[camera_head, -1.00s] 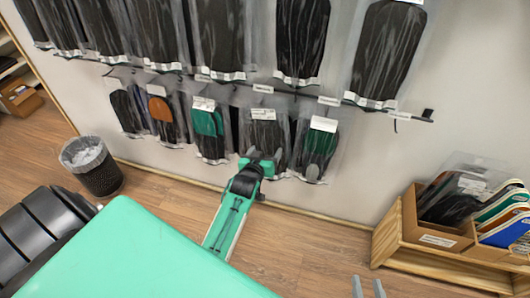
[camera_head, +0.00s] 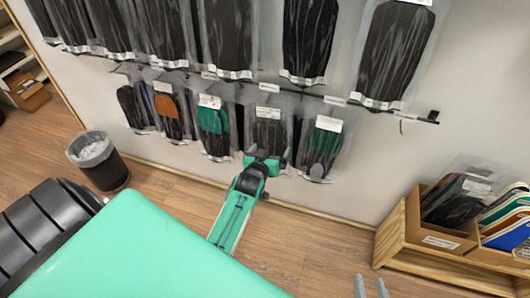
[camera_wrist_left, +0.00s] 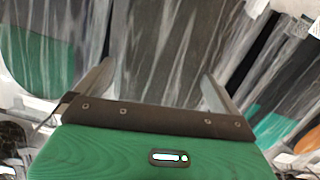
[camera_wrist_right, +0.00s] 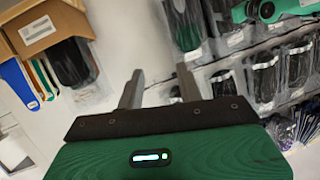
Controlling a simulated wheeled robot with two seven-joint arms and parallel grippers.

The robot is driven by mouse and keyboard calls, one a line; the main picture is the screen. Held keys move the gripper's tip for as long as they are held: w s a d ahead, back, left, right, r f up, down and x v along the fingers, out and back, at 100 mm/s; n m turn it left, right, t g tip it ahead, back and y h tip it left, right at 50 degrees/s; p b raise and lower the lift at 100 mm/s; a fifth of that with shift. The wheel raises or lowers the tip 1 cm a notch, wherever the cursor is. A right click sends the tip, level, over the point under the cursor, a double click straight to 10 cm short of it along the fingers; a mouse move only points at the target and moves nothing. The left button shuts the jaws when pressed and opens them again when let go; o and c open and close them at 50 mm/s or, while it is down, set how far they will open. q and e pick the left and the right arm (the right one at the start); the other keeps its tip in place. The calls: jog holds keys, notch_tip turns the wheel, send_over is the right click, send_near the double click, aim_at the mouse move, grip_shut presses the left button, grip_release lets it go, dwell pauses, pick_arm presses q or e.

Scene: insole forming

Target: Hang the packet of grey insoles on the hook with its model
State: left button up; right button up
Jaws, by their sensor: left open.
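A clear packet with dark grey insoles (camera_head: 268,131) and a white label hangs upright in the lower row on the wall. My left gripper (camera_head: 262,163) is at its lower end. In the left wrist view my left gripper (camera_wrist_left: 157,72) is open, with clear film over dark grey material (camera_wrist_left: 155,45) behind and between its fingers; I cannot tell whether they touch it. Which hook bears the packet is hidden. My right gripper (camera_head: 371,286) shows at the bottom edge; in the right wrist view (camera_wrist_right: 160,72) its fingers are apart and empty.
Green-insole packets (camera_head: 213,128) (camera_head: 322,146) hang on both sides, close by. Larger dark packets (camera_head: 395,50) hang above. A free hook (camera_head: 402,126) shows at the lower rail's right end. A wooden bench (camera_head: 400,258) with boxes stands right, a bin (camera_head: 99,162) left.

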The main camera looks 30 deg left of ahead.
pick_arm(q)
jog(key=p+v, duration=0.2)
jog(key=v, duration=1.2)
jog(key=shift+p, duration=0.35)
pick_arm(e)
jog(key=s+d+f+g+h, duration=0.1)
jog(key=d+g+h, duration=0.2)
jog(key=d+g, duration=0.1)
jog(key=shift+s+d+f, duration=0.15)
jog(key=shift+d+f, duration=0.05)
jog(key=shift+d, duration=0.7)
pick_arm(q)
jog(key=shift+f, duration=0.1)
